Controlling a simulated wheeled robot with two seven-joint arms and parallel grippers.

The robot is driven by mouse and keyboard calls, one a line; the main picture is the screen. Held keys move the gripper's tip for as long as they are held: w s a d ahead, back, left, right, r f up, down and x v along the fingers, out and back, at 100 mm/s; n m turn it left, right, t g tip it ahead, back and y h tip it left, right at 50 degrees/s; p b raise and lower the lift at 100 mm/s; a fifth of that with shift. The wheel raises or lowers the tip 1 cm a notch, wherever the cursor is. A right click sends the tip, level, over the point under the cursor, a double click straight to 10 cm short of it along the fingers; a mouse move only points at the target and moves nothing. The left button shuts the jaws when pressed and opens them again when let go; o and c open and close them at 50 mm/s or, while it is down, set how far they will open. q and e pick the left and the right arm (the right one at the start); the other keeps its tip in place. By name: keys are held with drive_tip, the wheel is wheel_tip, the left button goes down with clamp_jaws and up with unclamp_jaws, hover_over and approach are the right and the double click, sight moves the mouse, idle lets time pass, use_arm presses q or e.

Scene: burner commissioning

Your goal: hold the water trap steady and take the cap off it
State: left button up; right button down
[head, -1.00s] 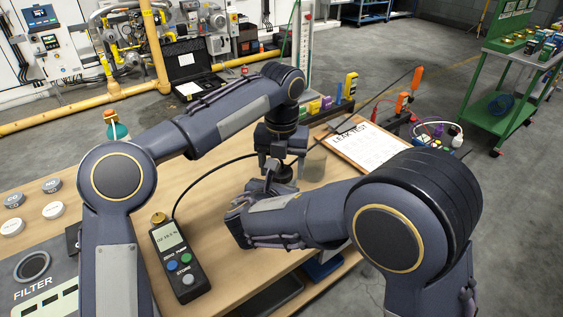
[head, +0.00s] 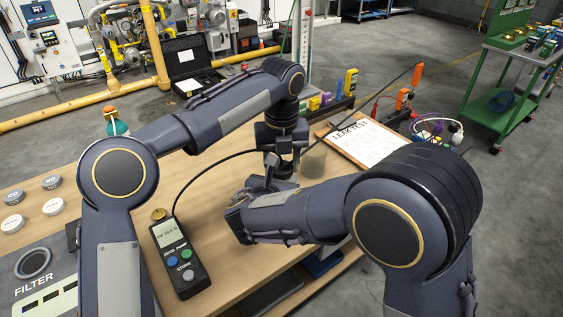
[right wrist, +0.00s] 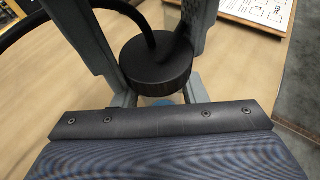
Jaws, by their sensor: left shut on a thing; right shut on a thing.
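The water trap's black round cap (right wrist: 156,66) shows in the right wrist view, with a black hose rising from its top. My left gripper (head: 282,168) comes down from above, its fingers on either side of the cap and shut on it. My right gripper (head: 262,186) reaches in from the right, lower down. Its fingers (right wrist: 160,98) are shut on the water trap below the cap. The trap's body is mostly hidden by the cap and the grippers; a bit of blue shows under the cap. I cannot tell whether cap and body are apart.
A handheld meter (head: 180,262) lies at the front, with a black hose (head: 205,174) running to the grippers. A translucent cup (head: 314,161) stands just right of my left gripper. A clipboard (head: 366,145) lies behind it. White round caps (head: 53,207) sit at left.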

sight(282, 167)
use_arm(q)
drive_tip(key=o, duration=1.1)
drive_tip(key=shift+r, duration=2.25)
drive_tip(key=shift+c, duration=0.5)
wheel_tip(282, 167, up, 3)
drive_tip(key=shift+r+n, duration=0.2)
drive_tip(key=shift+n, duration=0.3)
drive_tip(key=shift+f, duration=3.9)
